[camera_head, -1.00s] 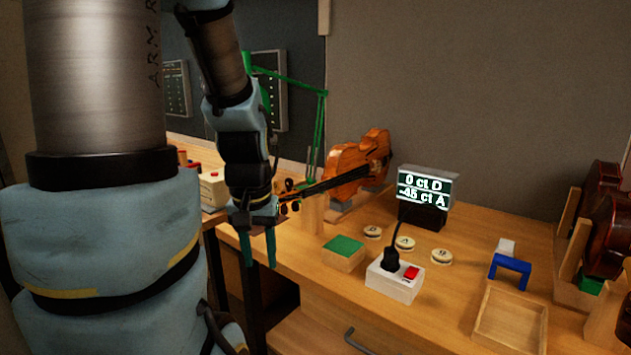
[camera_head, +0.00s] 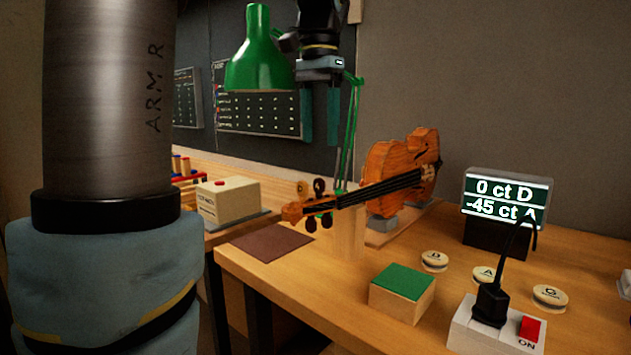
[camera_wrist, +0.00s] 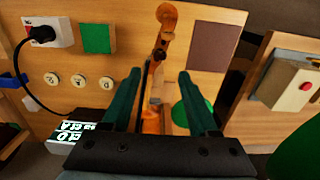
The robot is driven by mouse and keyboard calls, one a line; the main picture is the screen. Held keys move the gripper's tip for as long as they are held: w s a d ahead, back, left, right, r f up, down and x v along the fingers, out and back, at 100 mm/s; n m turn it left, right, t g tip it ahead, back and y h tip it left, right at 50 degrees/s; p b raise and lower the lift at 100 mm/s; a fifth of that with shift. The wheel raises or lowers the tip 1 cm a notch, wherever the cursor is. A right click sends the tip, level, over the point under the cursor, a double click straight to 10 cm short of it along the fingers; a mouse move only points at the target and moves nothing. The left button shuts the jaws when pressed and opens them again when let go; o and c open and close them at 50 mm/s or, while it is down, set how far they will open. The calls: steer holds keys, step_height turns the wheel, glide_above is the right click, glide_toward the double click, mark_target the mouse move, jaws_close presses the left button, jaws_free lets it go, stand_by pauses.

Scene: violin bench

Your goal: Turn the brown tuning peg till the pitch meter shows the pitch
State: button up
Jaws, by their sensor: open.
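The violin (camera_head: 400,165) rests on a stand on the bench, its neck pointing left. Several small dark tuning pegs (camera_head: 319,185) stick out above and below its pegbox, near the scroll (camera_head: 291,212). I cannot tell which peg is the brown one. The pitch meter (camera_head: 508,200) reads "0 ct D" and "-45 ct A". My gripper (camera_head: 319,128) hangs above and behind the pegbox in the head view, fingers down, apart and empty, touching no peg. In the wrist view, the violin scroll (camera_wrist: 166,14) shows beyond and between the open fingers (camera_wrist: 164,76).
A green lamp (camera_head: 258,65) hangs close to the left of my gripper. A green-topped block (camera_head: 403,284), several round labelled discs (camera_head: 435,259) and a switch box (camera_head: 470,330) with a black plug stand in front. A brown mat (camera_head: 272,245) lies left.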

mark_target(319, 187)
step_height(319, 187, down, 9)
steer(key=shift+f, duration=0.1)
stand_by(0.4)
jaws_close()
stand_by(0.4)
